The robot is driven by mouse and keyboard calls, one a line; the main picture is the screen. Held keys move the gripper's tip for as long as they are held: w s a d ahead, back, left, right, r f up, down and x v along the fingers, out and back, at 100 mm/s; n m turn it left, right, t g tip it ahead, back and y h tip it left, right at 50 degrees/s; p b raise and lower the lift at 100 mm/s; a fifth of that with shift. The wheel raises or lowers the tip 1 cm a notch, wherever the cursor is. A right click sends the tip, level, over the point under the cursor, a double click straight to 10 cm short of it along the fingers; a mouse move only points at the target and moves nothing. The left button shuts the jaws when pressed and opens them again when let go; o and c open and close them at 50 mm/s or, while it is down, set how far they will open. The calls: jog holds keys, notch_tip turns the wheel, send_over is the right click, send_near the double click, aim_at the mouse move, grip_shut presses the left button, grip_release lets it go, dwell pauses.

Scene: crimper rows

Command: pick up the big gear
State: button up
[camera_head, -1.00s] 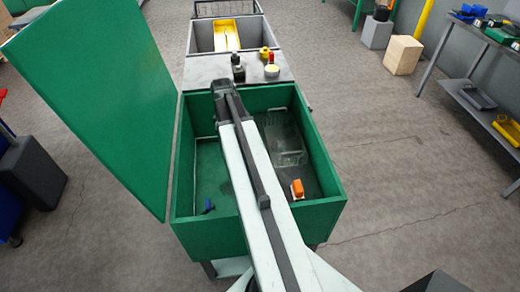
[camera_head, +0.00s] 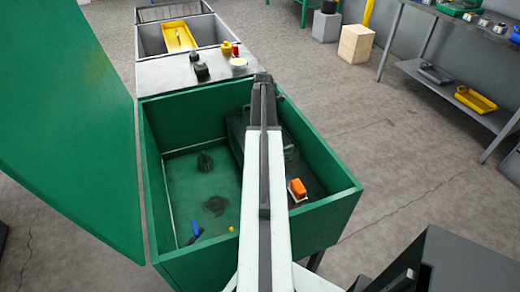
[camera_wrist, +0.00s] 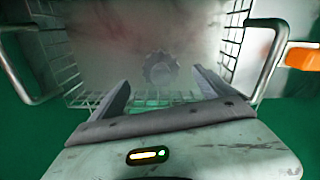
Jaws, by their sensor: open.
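In the wrist view, a dark toothed gear (camera_wrist: 160,70) lies flat between and beyond my jaws, inside a wire basket (camera_wrist: 82,73) with a metal handle on each side. Its near edge is close to the line of my fingertips. No second gear shows there, so I cannot compare sizes. My gripper (camera_wrist: 161,78) is open and empty, with one finger left and one right of the gear. In the head view my arm covers the gear and much of the basket, and the gripper itself is hidden.
An open green bin (camera_head: 345,205) surrounds the work area, its raised lid (camera_head: 70,110) at left. An orange-and-white object (camera_head: 298,190) is right of my arm. A blue item (camera_head: 195,229) and dark object (camera_head: 205,160) lie left. A grey top (camera_head: 160,80) stands beyond.

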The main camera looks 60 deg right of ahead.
notch_tip(320, 180, down, 5)
jog(key=b, duration=0.5)
jog(key=shift+a+f, duration=0.15)
jog(key=shift+f, duration=0.05)
jog(key=shift+r, duration=0.2)
grip_shut()
